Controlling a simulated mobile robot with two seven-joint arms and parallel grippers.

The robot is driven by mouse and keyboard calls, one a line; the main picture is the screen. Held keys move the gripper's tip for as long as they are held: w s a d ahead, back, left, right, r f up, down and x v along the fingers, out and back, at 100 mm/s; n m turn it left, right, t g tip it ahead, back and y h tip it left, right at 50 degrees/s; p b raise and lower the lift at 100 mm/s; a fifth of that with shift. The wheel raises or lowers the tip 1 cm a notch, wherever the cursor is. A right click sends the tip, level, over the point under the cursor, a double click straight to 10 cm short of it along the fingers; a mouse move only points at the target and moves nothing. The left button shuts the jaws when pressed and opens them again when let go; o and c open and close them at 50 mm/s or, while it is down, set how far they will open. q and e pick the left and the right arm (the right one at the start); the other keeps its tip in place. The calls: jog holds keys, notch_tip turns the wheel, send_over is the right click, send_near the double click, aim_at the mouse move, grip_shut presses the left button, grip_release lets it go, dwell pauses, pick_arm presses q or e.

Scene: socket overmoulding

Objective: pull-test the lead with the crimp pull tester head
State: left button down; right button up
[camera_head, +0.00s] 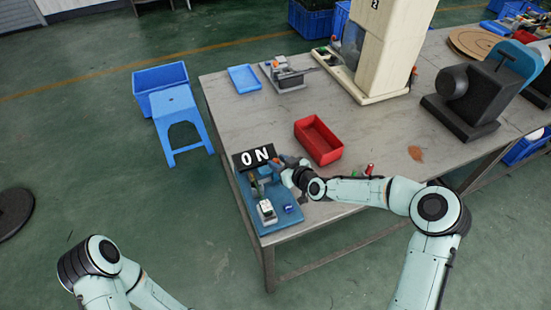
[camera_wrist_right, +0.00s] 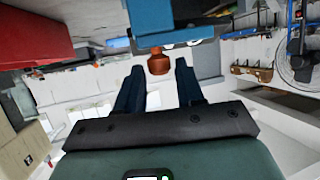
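The crimp pull tester stands on a blue base plate (camera_head: 276,221) at the table's near left corner, with a black display (camera_head: 254,158) reading "0 N". My right gripper (camera_head: 284,170) is at the tester, just right of its blue upright. In the right wrist view its two dark fingers (camera_wrist_right: 159,75) are apart. An orange-brown knob-like part (camera_wrist_right: 158,63) sits between the fingertips, with visible gaps on both sides. A blue block (camera_wrist_right: 175,20) is just beyond it. A white and green piece (camera_head: 266,210) sits on the base. I cannot make out the lead clearly. My left gripper is out of view.
A red bin (camera_head: 318,140) stands just behind my right forearm. Small red and green items (camera_head: 369,170) lie beside the forearm. A black machine (camera_head: 475,98) and a cream column (camera_head: 385,50) stand farther back. A blue stool (camera_head: 178,120) is on the floor left of the table.

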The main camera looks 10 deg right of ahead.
jog(key=shift+x, duration=1.2)
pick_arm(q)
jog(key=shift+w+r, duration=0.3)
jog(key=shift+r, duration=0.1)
